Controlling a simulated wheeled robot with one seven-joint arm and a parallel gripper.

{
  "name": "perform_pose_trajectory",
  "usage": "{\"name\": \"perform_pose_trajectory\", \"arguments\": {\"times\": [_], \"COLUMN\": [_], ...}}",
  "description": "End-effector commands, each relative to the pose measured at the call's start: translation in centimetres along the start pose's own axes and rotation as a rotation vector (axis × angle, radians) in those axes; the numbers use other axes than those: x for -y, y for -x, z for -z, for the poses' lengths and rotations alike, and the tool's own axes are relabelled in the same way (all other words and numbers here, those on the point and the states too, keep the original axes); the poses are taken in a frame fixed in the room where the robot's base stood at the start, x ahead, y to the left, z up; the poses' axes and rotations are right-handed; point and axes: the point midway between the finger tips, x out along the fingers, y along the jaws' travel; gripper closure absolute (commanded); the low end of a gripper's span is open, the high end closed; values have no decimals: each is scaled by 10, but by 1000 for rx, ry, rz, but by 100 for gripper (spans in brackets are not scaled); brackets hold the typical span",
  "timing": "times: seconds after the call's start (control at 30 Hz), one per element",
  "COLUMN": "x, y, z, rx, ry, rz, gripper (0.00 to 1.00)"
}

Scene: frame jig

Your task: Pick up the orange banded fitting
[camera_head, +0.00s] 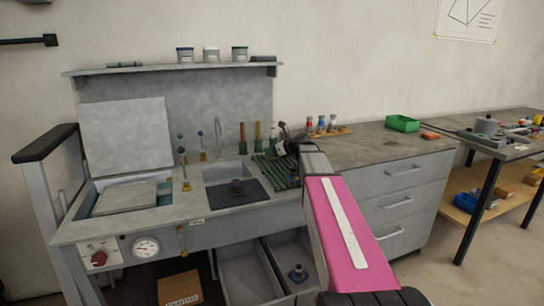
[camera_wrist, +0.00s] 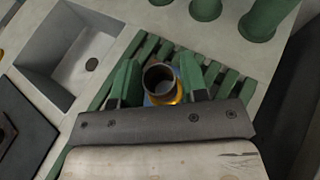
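The orange banded fitting (camera_wrist: 160,82) is a short upright tube with a dark round opening, an orange-yellow band and some blue low down. It stands over the green slatted rack (camera_wrist: 218,82) in the wrist view. My gripper (camera_wrist: 159,78) has one green finger on each side of it, with slim gaps seeming to show, so it looks open around the fitting. The fitting's lower part is partly hidden by the gripper body. In the head view my gripper (camera_head: 286,145) is over the rack (camera_head: 268,165) right of the sink, and I cannot make out the fitting there.
Several upright green holders (camera_wrist: 205,8) stand just beyond the fitting. The sink (camera_wrist: 75,50) is left of the rack. A dark mat (camera_head: 238,193) with a dark knob lies in front of the sink. A wooden rack of small bottles (camera_head: 330,130) and a green bin (camera_head: 402,123) are farther right.

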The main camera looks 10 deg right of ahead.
Motion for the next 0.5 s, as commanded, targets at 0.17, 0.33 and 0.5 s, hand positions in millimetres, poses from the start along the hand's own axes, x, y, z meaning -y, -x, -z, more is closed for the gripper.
{"name": "perform_pose_trajectory", "arguments": {"times": [0.17,0.33,0.5], "x": [0,0,0], "y": [0,0,1], "z": [0,0,-3], "rx": [0,0,1], "ry": [0,0,0], "rz": [0,0,0], "gripper": [98,98,98]}}
